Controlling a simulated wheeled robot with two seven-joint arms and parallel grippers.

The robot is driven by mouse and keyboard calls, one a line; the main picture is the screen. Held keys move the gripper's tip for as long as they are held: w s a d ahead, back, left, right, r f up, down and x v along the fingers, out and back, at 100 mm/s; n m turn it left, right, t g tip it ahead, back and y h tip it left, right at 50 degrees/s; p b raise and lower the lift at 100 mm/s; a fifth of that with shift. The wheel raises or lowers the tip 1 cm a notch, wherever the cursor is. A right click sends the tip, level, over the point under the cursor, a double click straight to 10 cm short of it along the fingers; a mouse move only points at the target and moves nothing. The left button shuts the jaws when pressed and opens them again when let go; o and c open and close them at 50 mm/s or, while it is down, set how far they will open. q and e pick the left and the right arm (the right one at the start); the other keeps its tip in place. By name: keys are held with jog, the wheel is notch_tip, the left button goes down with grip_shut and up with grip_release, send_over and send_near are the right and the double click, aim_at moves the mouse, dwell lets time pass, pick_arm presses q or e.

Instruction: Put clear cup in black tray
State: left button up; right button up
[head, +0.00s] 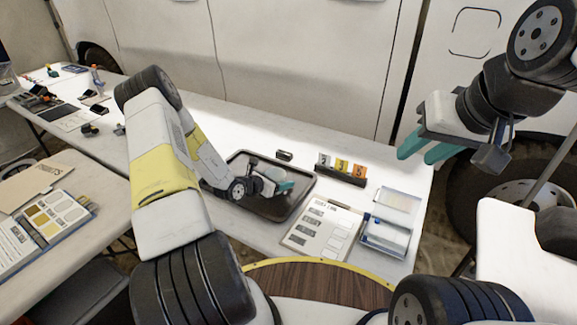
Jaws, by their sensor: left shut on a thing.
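The black tray (303,188) lies flat on the white table in the middle of the head view.
A second table with a chart (45,225) is at left. A white vehicle (300,60) stands behind.

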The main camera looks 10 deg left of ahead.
pick_arm(q)
jog(key=o, duration=1.3)
